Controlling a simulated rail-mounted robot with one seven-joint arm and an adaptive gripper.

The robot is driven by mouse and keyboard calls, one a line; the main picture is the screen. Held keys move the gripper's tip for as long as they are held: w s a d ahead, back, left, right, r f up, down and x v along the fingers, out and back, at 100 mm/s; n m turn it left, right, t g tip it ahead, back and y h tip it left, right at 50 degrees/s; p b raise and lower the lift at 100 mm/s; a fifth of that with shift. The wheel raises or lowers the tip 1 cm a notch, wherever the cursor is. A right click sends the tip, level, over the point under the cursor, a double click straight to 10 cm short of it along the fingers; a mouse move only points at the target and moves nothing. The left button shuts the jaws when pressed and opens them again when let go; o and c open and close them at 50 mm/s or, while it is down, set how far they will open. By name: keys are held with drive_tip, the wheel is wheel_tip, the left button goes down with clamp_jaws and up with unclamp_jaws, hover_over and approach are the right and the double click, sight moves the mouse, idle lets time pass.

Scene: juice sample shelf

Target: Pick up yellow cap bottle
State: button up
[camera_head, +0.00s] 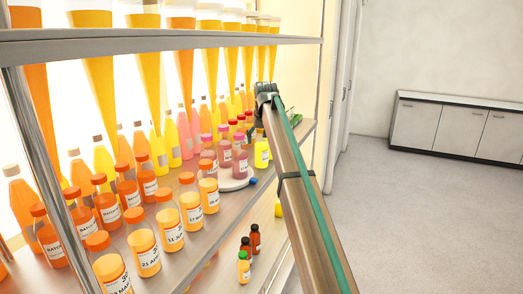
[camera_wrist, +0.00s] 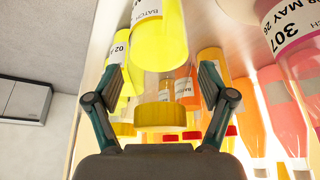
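The yellow cap bottle (camera_wrist: 160,40) shows large in the wrist view, its yellow cap (camera_wrist: 160,117) toward my palm. My gripper (camera_wrist: 162,76) is open, with one finger on each side of this bottle. Gaps show between the fingers and the cap; I see no contact. In the head view my gripper (camera_head: 265,94) is above the right end of the middle shelf. A yellow bottle (camera_head: 262,154) with a white label stands just below it there. Its top is partly hidden by my arm.
Smaller bottles (camera_head: 244,268) stand lower. Open floor (camera_head: 430,220) lies right.

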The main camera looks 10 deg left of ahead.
drive_tip(key=c, duration=1.2)
drive_tip(key=shift+o, duration=0.2)
drive_tip(key=shift+r, duration=0.1)
